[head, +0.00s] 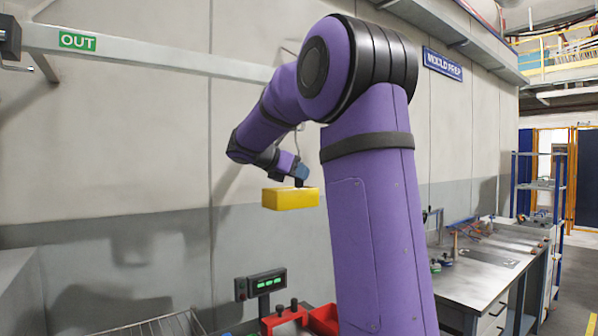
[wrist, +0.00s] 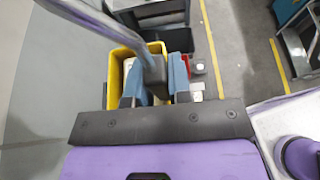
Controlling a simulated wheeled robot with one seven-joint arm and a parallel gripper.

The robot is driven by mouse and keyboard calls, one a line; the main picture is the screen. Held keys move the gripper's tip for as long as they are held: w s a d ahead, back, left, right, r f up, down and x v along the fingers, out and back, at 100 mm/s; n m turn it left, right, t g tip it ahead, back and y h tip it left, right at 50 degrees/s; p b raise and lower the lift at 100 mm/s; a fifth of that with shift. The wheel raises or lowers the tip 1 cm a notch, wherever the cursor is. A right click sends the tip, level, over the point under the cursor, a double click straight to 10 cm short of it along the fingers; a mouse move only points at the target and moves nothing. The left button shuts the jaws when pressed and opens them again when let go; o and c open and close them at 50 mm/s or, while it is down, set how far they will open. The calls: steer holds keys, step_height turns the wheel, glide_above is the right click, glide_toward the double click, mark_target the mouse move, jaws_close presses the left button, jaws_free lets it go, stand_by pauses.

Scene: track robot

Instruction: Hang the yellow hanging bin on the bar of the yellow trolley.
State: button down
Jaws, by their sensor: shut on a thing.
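The yellow hanging bin (head: 290,199) hangs in the air below my gripper (head: 299,178) in the head view, roughly level and in front of the wall. In the wrist view, my gripper (wrist: 157,82) has its blue fingers on either side of a dark block on a thick grey hook, and is shut on it. The hook curves up toward the top left over the yellow bin (wrist: 113,72). The fingers and hook hide part of the bin, and what is inside it is unclear. I cannot make out the yellow trolley or its bar in either view.
A scale with a green display (head: 266,284) and red bins (head: 285,318) stand below. A wire rack (head: 165,326) is at the lower left. A workbench (head: 480,280) stands at the right. The wrist view shows grey floor with yellow lines (wrist: 212,50).

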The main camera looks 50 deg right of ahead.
steer(key=c, duration=1)
jaws_free()
steer(key=shift+o, duration=0.2)
steer(key=v, duration=1)
steer(key=shift+a, duration=0.4)
steer(key=shift+r, duration=0.1)
steer(key=s+a+f+m+t+y, duration=0.8)
steer(key=s+a+f+m+y, duration=0.5)
steer(key=s+a+f, duration=0.7)
steer(key=shift+s+a+f+m+t, duration=0.35)
steer(key=shift+s+a+m, duration=0.85)
steer(key=shift+s+a, duration=1)
